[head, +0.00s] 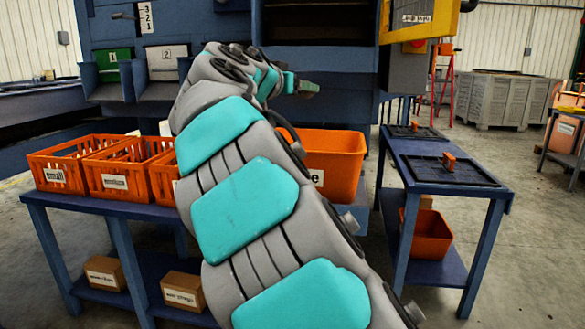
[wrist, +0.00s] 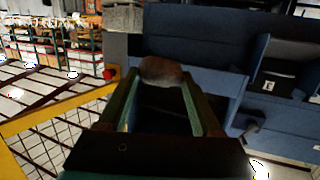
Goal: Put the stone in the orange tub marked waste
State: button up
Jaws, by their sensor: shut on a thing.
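My gripper (wrist: 162,84) is shut on a rounded, brown-grey lump, the stone (wrist: 161,69), which sits between the fingertips in the wrist view. In the head view my gripper (head: 303,86) is small, up in front of the blue machine and above the tub's level; the stone cannot be made out there. The orange tub (head: 338,150) stands behind my arm, right of the crates. My arm covers its left part and most of its label; only a final "e" shows.
Orange slatted crates, one marked small (head: 55,177) and one marked medium (head: 114,182), stand on a blue table (head: 90,202) at left. A second blue table (head: 440,172) with black trays stands at right, with another orange tub (head: 428,233) on its lower shelf.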

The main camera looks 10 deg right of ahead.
aim_at(304, 164)
jog(key=w+d+f+b, duration=0.2)
jog(key=w+f+b, duration=0.1)
jog(key=f, duration=0.9)
jog(key=shift+m+g+h+b, duration=0.4)
jog(key=shift+r, duration=0.1)
jog(key=o, duration=1.6)
jog(key=shift+c, duration=0.2)
jog(key=shift+v, duration=3.85)
